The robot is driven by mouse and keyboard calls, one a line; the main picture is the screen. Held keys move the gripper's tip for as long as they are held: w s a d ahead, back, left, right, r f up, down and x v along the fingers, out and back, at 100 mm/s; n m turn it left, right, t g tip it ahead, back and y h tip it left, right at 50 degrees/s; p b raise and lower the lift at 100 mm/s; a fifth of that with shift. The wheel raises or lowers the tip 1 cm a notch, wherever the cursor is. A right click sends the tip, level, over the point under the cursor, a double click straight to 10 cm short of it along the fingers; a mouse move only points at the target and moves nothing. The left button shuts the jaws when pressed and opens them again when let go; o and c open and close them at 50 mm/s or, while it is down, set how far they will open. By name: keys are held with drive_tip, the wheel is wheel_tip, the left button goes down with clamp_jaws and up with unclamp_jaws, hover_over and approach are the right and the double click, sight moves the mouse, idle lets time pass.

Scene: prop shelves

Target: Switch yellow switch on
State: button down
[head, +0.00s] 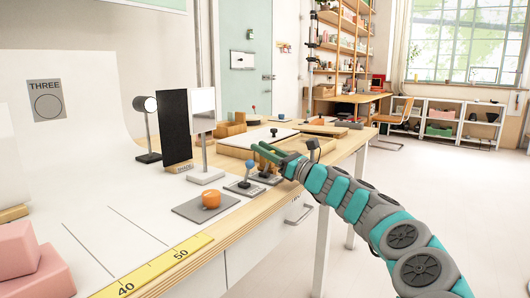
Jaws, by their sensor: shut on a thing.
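My gripper (266,152) is at the workbench's right part, reaching in from the right with its green fingers shut. It is over a small grey switch plate (266,179). A thin lever seems to rise from this plate into the fingers; its top is hidden, and no yellow shows there. Directly left of it is another switch with a blue ball (250,164) on its lever, apart from or very close to the fingers; I cannot tell which.
An orange knob (211,200) on a grey plate is nearer the front. A wooden tray (240,152) lies beyond the gripper. The bench's front edge is close below.

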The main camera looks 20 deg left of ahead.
drive_tip(key=c, duration=0.6)
unclamp_jaws()
drive_tip(key=v, duration=0.7)
drive_tip(key=shift+s+d+f, duration=0.1)
drive_tip(key=shift+d, duration=0.3)
drive_tip(key=shift+s, duration=0.1)
